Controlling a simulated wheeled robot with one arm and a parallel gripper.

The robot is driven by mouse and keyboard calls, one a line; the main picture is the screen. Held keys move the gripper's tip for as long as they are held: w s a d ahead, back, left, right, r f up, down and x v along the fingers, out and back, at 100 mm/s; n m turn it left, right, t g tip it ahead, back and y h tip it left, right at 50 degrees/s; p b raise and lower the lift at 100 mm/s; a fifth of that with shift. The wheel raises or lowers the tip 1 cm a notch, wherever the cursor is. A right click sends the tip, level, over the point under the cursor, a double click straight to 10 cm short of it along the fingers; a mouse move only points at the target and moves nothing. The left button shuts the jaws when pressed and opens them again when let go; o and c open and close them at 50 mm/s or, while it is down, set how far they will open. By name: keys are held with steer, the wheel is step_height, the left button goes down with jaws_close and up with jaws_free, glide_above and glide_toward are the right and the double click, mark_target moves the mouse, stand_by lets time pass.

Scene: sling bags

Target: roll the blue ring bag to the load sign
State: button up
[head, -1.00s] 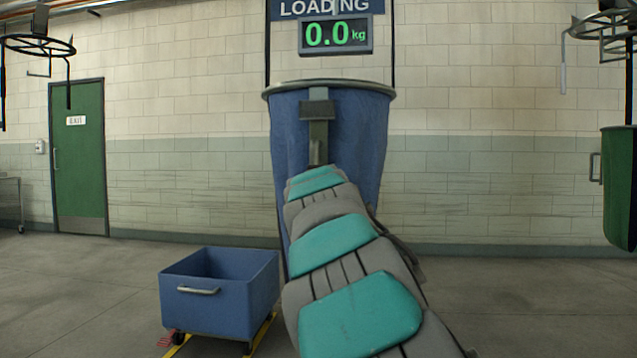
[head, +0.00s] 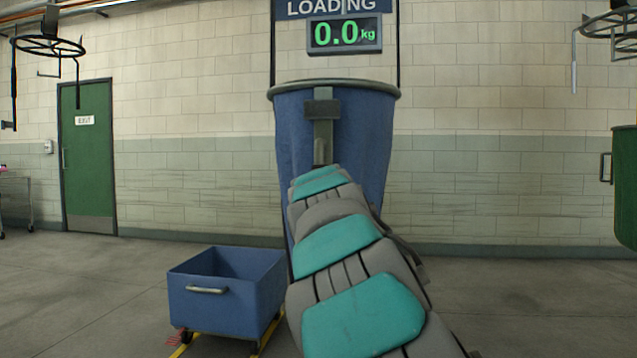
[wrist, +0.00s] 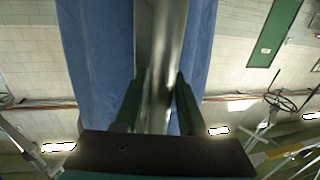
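The blue ring bag (head: 365,145) hangs from a dark round ring straight ahead, tall and upright, with two thin straps rising from the ring's sides. A grey bar handle (head: 323,108) stands on its near side. My gripper (head: 320,158) is at the end of my outstretched arm, at this handle. In the wrist view, its two dark green fingers (wrist: 158,100) close on either side of the grey bar, with blue cloth (wrist: 85,50) behind. The load sign (head: 338,9) reads "LOADING" and shows above the bag in the picture, with a 0.0 kg display (head: 345,35). My arm hides the bag's lower middle.
A blue wheeled cart (head: 228,295) stands on yellow floor lines left of my arm. Empty rings (head: 48,46) hang at upper left and upper right. A green bag (head: 624,190) is at the right edge. A green exit door (head: 87,160) is at left. Floor at right is clear.

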steer(key=s, duration=0.7)
steer(key=shift+s+a, duration=0.15)
steer(key=shift+s, duration=0.2)
stand_by(0.6)
